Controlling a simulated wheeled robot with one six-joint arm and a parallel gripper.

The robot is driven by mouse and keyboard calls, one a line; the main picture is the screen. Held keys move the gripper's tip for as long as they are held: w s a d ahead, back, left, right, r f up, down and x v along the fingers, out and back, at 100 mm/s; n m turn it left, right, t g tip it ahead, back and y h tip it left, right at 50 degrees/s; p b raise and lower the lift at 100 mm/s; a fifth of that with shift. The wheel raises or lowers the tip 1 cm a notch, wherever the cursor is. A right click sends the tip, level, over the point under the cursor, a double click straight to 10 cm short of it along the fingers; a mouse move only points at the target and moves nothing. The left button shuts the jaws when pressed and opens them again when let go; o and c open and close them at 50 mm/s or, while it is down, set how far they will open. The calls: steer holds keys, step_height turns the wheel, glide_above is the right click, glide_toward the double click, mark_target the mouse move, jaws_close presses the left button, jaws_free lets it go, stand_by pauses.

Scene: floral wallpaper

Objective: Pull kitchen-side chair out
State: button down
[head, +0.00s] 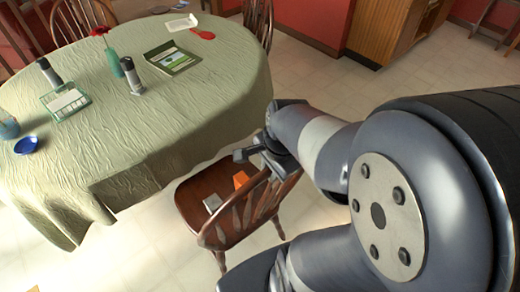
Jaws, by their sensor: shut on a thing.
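A dark wooden chair (198,195) with a spindle back stands at the near right side of the table, its seat front close to the hanging tablecloth. A small grey-white item (212,203) and an orange item (241,179) lie on or over its seat. My gripper (256,158) is at the top of the chair's back, shut on it. My arm hides part of the backrest and the exact contact between the fingers and the wood.
A wooden cabinet (385,28) is at the back right. Tiled floor (320,85) lies open between.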

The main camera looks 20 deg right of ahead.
steer(key=c, duration=1.2)
jaws_free()
steer(key=shift+w, duration=0.1)
steer(key=shift+c, duration=0.2)
steer(key=shift+r, duration=0.1)
step_height(320, 180, up, 10)
steer(key=s+p, duration=0.1)
steer(key=s, duration=0.1)
steer(key=shift+d+r, duration=0.2)
steer(key=shift+d, duration=0.05)
steer(key=f, duration=0.3)
steer(key=w+f, duration=0.1)
steer(key=f, duration=0.3)
steer(key=w+f+b, duration=0.1)
steer(key=f, duration=0.2)
steer(key=shift+a+f, duration=0.2)
steer(key=shift+a, duration=0.1)
steer(key=shift+w+f, duration=0.15)
steer(key=shift+w+a, duration=0.1)
steer(key=shift+w, duration=0.3)
